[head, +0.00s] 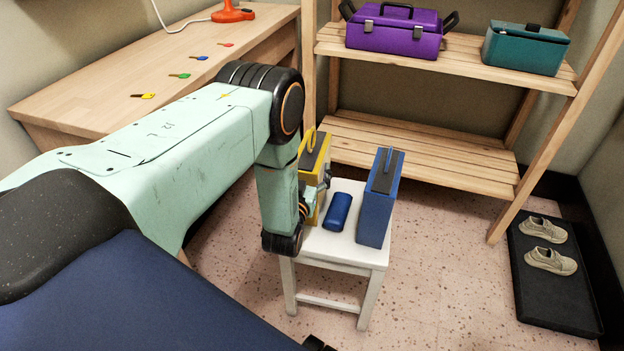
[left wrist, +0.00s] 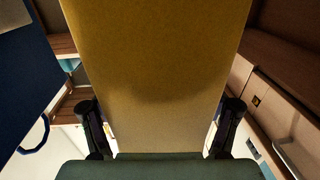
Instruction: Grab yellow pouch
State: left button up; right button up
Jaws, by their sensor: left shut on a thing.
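The yellow pouch (head: 311,170) stands upright on the white stool (head: 345,250), with a dark top and a yellow loop. My left arm partly hides it in the head view. My left gripper (head: 322,186) is at the pouch. In the left wrist view the yellow pouch (left wrist: 158,70) fills the middle, and the fingers of my left gripper (left wrist: 160,135) are shut on its two sides. My right gripper is not in view.
A blue pouch (head: 377,200) and a small blue case (head: 337,212) share the stool. A wooden shelf (head: 420,150) with a purple toolbox (head: 393,30) and a teal box (head: 525,48) stands behind. A wooden desk (head: 110,75) is at left. Shoes (head: 550,261) lie on a black tray.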

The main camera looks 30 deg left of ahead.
pick_arm(q)
jog(key=c, duration=0.8)
jog(key=shift+o, duration=0.2)
jog(key=shift+r, duration=0.15)
